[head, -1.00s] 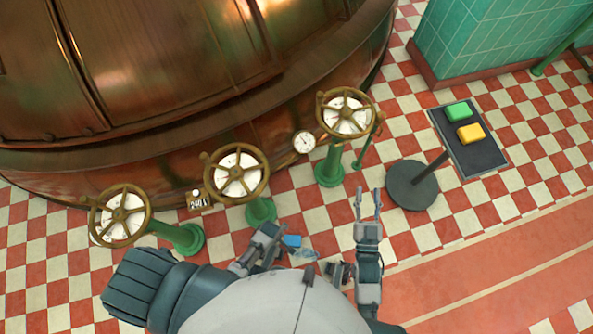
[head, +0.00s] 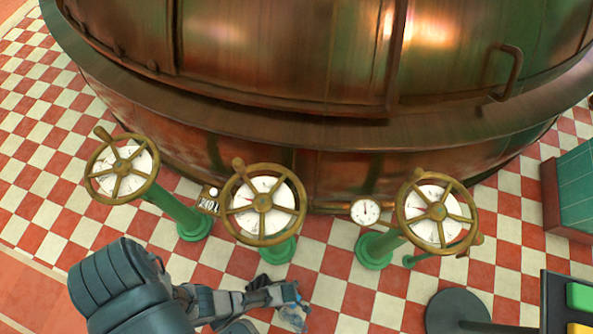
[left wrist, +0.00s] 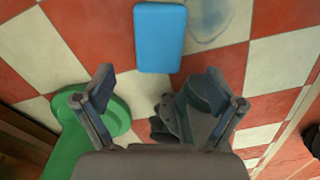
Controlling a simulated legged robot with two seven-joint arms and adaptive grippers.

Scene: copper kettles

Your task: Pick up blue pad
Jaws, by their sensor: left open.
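The blue pad (left wrist: 160,38) shows at the top middle of the left wrist view, a flat rounded rectangle against the red and cream checked floor. My left gripper (left wrist: 160,92) is open and empty in that view. Its two fingers are spread to either side, and the pad is ahead of their tips, centred roughly between them and apart from them. In the head view my left gripper (head: 290,296) is low near the middle, and I cannot make out the pad clearly there. My right gripper is not in view.
Brass handwheels (head: 262,205) on green stands line the base of the large copper kettle (head: 330,90). A green foot (left wrist: 98,118) is close to the left finger. A dark panel (head: 553,300) with green and yellow blocks is at the lower right. A bluish smear (left wrist: 210,22) marks the floor.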

